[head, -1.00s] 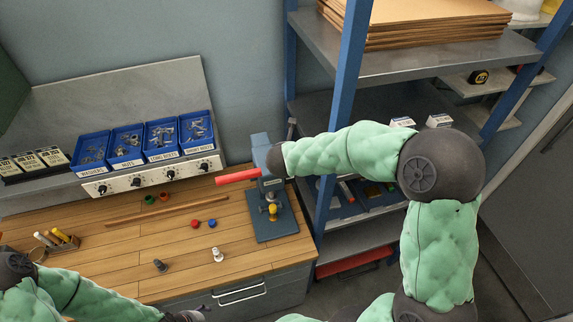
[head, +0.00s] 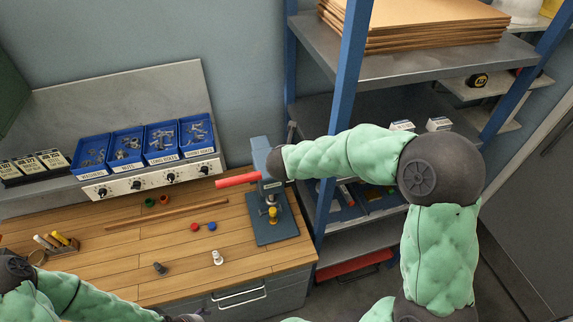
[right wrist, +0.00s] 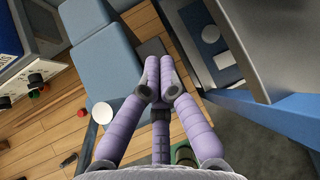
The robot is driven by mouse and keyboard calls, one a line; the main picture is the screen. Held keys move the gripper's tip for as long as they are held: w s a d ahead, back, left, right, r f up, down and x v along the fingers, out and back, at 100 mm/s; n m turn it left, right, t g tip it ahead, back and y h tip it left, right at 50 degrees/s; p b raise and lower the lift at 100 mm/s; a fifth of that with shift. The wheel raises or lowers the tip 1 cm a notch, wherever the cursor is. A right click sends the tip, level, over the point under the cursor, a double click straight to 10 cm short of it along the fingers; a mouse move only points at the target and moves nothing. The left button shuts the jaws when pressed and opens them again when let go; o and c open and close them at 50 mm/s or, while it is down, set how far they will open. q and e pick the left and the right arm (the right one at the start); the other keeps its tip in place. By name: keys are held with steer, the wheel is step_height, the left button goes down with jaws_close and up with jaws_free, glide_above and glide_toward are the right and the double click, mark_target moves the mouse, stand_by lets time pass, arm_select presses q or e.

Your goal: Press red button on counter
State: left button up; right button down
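A small round red button (head: 193,226) sits on the wooden counter (head: 110,262), just left of a blue one (head: 212,225). A small red piece (right wrist: 81,112), apparently the same button, shows at the left of the right wrist view.
The press has a red handle (head: 237,180) sticking out left. Blue bins (head: 90,154) are behind. A blue-posted shelf (head: 345,100) stands right.

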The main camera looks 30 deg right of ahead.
steer(key=shift+f, duration=0.1)
steer(key=shift+f+b, duration=0.35)
steer(key=shift+b, duration=0.05)
steer(key=shift+f+b, duration=0.4)
stand_by(0.9)
steer(key=shift+r, duration=0.15)
stand_by(0.3)
steer(key=shift+r+p, duration=0.7)
steer(key=shift+p, duration=0.1)
step_height(320, 180, up, 5)
steer(key=p, duration=0.4)
stand_by(0.8)
